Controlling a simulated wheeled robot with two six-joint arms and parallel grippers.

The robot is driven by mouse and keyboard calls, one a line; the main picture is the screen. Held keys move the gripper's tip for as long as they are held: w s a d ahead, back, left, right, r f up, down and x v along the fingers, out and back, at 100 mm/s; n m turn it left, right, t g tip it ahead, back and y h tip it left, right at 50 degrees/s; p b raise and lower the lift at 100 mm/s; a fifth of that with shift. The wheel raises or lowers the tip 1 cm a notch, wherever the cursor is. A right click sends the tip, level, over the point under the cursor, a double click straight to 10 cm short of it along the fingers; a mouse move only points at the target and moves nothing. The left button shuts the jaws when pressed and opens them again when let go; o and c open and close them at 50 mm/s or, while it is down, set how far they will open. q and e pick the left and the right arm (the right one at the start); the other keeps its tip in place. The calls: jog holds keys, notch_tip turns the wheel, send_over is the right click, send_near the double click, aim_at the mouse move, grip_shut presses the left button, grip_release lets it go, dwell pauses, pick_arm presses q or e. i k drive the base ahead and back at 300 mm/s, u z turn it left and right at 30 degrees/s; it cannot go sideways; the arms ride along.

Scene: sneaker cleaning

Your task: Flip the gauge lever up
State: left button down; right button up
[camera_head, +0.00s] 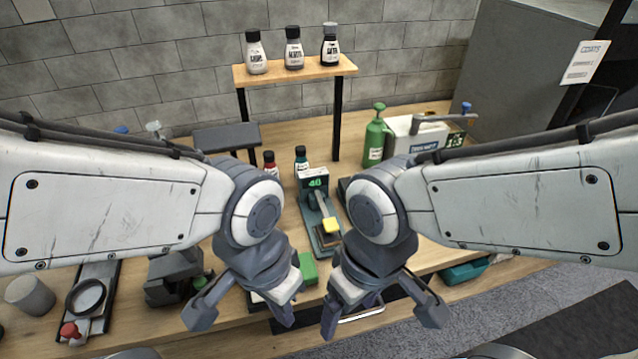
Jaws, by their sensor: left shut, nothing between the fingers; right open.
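The gauge (314,182) stands on the wooden bench between my two arms, with a lit green number on its dark display. Its lever (322,208) slants down toward the front and ends in a yellow tip (331,225) low over the gauge's green base. My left gripper (283,316) is shut and empty, in front and to the left of the lever. My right gripper (349,314) is open and empty, in front of the lever and slightly right. Both are apart from the lever. My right arm hides the bench just right of the gauge.
A green block (308,268) lies near the bench's front edge by my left gripper. Small bottles (301,158) stand behind the gauge. A raised shelf (296,71) holds three bottles. A green spray bottle (377,138) and white box (415,133) stand at back right.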

aim_at(330, 226)
jog(key=z, duration=1.3)
jog(key=k, duration=1.2)
jog(key=u, duration=1.65)
jog(key=i, duration=0.5)
